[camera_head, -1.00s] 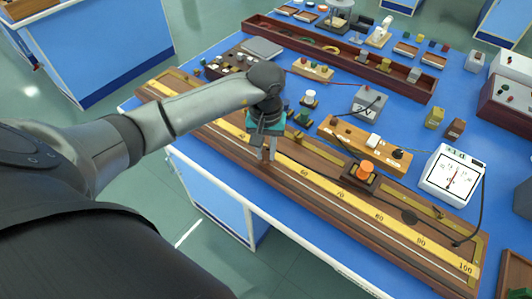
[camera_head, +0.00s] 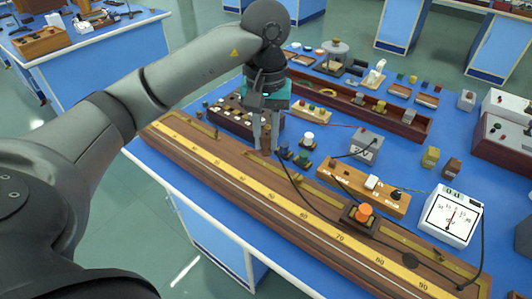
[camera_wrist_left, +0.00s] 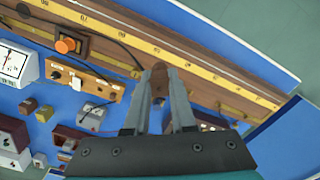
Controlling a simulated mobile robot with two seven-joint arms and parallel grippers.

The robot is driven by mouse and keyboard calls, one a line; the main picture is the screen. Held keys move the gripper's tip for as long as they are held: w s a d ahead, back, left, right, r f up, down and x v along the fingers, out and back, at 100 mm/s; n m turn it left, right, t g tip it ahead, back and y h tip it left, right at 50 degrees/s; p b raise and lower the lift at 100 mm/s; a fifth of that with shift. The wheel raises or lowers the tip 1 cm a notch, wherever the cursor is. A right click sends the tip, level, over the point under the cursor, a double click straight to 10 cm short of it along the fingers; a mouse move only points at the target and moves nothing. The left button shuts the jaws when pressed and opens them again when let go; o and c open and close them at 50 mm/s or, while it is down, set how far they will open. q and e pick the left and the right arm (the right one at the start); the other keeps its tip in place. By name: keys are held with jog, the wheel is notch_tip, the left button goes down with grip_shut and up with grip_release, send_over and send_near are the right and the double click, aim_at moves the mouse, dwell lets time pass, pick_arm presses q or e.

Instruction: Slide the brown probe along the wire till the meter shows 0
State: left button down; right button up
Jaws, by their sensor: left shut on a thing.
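My left gripper (camera_head: 265,146) is shut on the brown probe (camera_head: 264,153), at the far side of the yellow scale in the head view. In the left wrist view the brown probe (camera_wrist_left: 159,80) sits between the two grey fingertips (camera_wrist_left: 162,77). A dark cable trails from it. Whether its tip touches the wire is hidden. The long wooden wire board (camera_head: 290,228) with its yellow scale runs from upper left to lower right. The white meter (camera_head: 450,216) stands at the right; its red needle is near upright, its figures too small to read. My right gripper is not in view.
An orange-knobbed block (camera_head: 362,213) stands on the board to the right. Behind the board are a wooden key strip (camera_head: 365,190), a grey box (camera_head: 366,146) and small terminals (camera_head: 307,139). A long red-brown tray (camera_head: 400,122) lies farther back. Cables cross between them.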

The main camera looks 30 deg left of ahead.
aim_at(231, 184)
pick_arm(q)
notch_tip(231, 184, down, 19)
jog(key=b, duration=0.5)
jog(key=shift+s+b, duration=0.1)
jog(key=shift+b, duration=0.2)
jog(key=shift+w+a+b, duration=0.15)
jog(key=shift+a+b, duration=0.45)
jog(key=shift+a, duration=1)
jog(key=shift+w+a+b, duration=0.15)
jog(key=shift+a+b, duration=0.45)
jog(key=shift+a, duration=0.95)
jog(key=shift+a+b, duration=0.35)
jog(key=shift+a, duration=0.5)
jog(key=shift+w+a+b, duration=0.15)
jog(key=shift+a+b, duration=0.25)
jog(key=shift+a, duration=1.25)
jog(key=shift+a+b, duration=0.3)
jog(key=shift+b, duration=0.05)
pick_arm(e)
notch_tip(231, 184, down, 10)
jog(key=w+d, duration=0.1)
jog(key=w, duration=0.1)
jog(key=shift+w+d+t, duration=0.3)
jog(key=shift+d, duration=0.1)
pick_arm(q)
jog(key=shift+f, duration=0.15)
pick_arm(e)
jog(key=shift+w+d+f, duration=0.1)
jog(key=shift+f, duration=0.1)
